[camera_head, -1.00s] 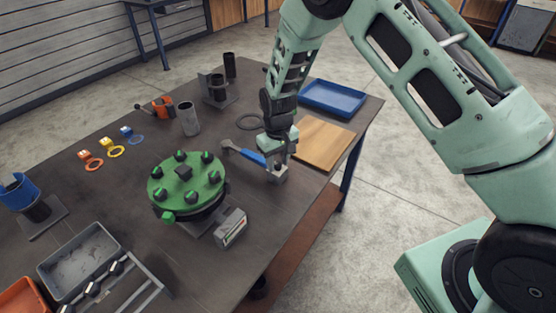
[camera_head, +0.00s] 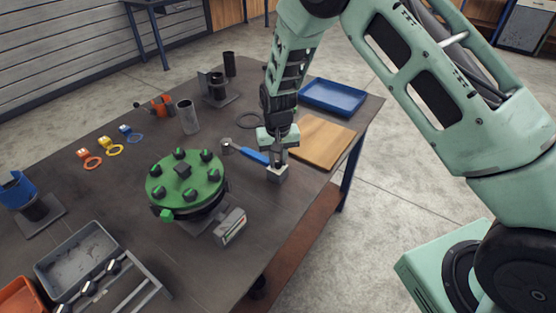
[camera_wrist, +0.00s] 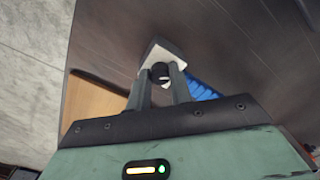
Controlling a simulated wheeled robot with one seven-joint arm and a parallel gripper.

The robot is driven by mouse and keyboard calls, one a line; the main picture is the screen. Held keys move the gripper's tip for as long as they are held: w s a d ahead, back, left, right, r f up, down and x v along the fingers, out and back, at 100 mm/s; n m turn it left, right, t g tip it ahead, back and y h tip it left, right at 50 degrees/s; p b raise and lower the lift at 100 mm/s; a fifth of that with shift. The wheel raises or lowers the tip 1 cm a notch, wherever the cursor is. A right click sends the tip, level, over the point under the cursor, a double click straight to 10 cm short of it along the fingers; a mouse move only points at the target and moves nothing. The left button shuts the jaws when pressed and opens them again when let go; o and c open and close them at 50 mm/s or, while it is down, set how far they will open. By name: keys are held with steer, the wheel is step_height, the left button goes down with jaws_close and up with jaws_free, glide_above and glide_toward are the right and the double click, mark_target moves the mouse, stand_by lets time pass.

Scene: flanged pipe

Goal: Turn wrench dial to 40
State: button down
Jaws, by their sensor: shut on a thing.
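The wrench lies on the table with its blue handle (camera_head: 254,156) and grey head (camera_head: 227,146), the head to the left of my gripper. A pale grey block (camera_head: 277,174) sits at the handle's right end, below my fingers. In the wrist view the pale block (camera_wrist: 150,55) carries a small black dial knob (camera_wrist: 160,72) with a white mark. My gripper (camera_wrist: 158,82) is shut on this knob, and the fingers point down at it in the head view (camera_head: 279,161). The blue handle (camera_wrist: 200,89) runs off to the right in the wrist view. No dial number is readable.
A green flange (camera_head: 186,180) with several dark bolts stands left of the wrench, with a small grey box (camera_head: 230,226) in front. A wooden board (camera_head: 322,143) and blue tray (camera_head: 333,97) lie to the right. A dark ring (camera_head: 248,121) lies behind.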

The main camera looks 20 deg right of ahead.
mark_target(278, 161)
steer(key=m, duration=0.5)
steer(key=shift+m, duration=0.3)
steer(key=m, duration=0.5)
steer(key=shift+m+p, duration=0.3)
steer(key=c, duration=1.3)
jaws_free()
steer(key=shift+o, duration=0.2)
steer(key=shift+r, duration=0.1)
step_height(278, 161, up, 17)
steer(key=b, duration=0.3)
steer(key=shift+r, duration=0.15)
